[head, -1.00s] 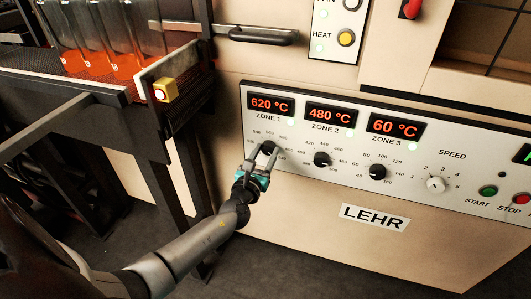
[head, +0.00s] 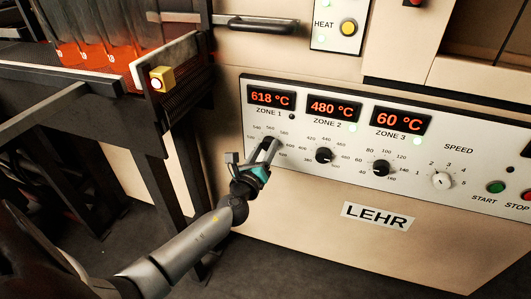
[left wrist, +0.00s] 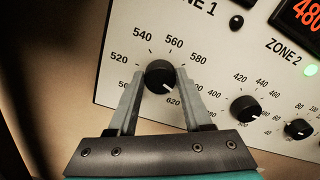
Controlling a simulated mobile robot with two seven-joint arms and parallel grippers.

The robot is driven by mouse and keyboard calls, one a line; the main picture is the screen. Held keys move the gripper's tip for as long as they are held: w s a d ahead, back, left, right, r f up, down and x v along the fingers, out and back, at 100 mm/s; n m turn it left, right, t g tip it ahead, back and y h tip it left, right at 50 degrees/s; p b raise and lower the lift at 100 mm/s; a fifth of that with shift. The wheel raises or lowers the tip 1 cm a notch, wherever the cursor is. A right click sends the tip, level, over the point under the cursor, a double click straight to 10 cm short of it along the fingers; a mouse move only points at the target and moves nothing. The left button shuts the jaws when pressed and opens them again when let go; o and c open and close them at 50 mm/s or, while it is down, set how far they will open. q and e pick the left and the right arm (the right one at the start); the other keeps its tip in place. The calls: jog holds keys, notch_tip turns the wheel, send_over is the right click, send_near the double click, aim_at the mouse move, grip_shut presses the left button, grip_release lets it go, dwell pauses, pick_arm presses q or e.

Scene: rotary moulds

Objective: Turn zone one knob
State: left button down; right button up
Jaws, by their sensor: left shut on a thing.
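The zone one knob (left wrist: 160,76) is black and round, on the white panel under the ZONE 1 label. In the left wrist view its pale mark points to the lower right, towards 620. My left gripper (head: 267,150) reaches it from the lower left in the head view. Its two grey fingers (left wrist: 160,80) stand on either side of the knob and are shut on it. In the head view the fingers hide most of the knob. The zone one display (head: 270,98) reads 618 °C, and the small lamp (left wrist: 237,22) below it is dark. My right gripper is not in view.
The zone two knob (head: 324,155) and zone three knob (head: 381,168) are to the right, with green lamps lit. Beyond them are the speed knob (head: 442,181) and start button (head: 495,187). A dark metal conveyor frame (head: 165,120) with a yellow button stands left of the panel.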

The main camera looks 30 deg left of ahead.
pick_arm(q)
jog(key=shift+f+n+b, duration=0.15)
jog(key=shift+n+b, duration=0.25)
jog(key=shift+n, duration=0.6)
jog(key=n+b, duration=0.1)
jog(key=n, duration=0.2)
jog(key=shift+n, duration=0.4)
jog(key=shift+a+n, duration=0.1)
jog(key=shift+n, duration=0.3)
jog(key=n, duration=0.2)
jog(key=shift+n+b, duration=0.3)
jog(key=shift+b, duration=0.1)
jog(key=shift+n, duration=1.5)
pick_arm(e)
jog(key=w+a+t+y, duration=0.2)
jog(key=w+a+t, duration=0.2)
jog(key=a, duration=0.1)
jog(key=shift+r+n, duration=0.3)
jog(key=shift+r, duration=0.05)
pick_arm(q)
jog(key=shift+f, duration=0.1)
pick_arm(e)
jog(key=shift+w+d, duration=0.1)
pick_arm(q)
jog(key=shift+c, duration=1.6)
grip_release()
jog(key=shift+s, duration=0.15)
